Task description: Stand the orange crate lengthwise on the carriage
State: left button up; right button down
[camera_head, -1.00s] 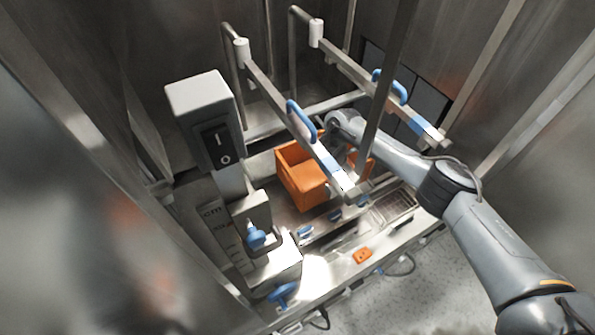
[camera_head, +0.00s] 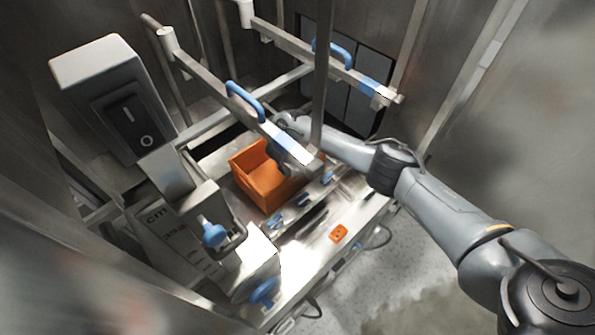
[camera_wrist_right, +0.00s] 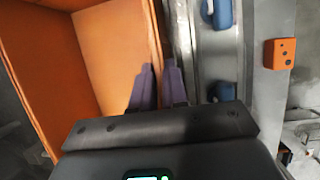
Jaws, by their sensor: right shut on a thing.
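The orange crate (camera_head: 256,191) is open-topped and sits among the steel parts in the middle of the head view, partly behind a rail with a blue handle. Its orange walls and floor fill the left of the right wrist view (camera_wrist_right: 95,45). My right gripper (camera_wrist_right: 158,72) is shut on the crate's wall, one finger on each side of it. In the head view the fingers are hidden behind the rail and the wrist. I cannot tell which steel part is the carriage. My left gripper is not in view.
Two overhead rails with blue handles (camera_head: 245,100) and an upright post stand close to my right arm. A grey switch box (camera_head: 120,105) stands at the left. Blue knobs (camera_head: 264,291) and a small orange box (camera_head: 338,233) sit along the front steel ledge.

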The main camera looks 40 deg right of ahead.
jog(key=shift+w, duration=0.15)
jog(key=shift+f, duration=0.6)
jog(key=c, duration=1.1)
grip_release()
jog(key=shift+c, duration=0.2)
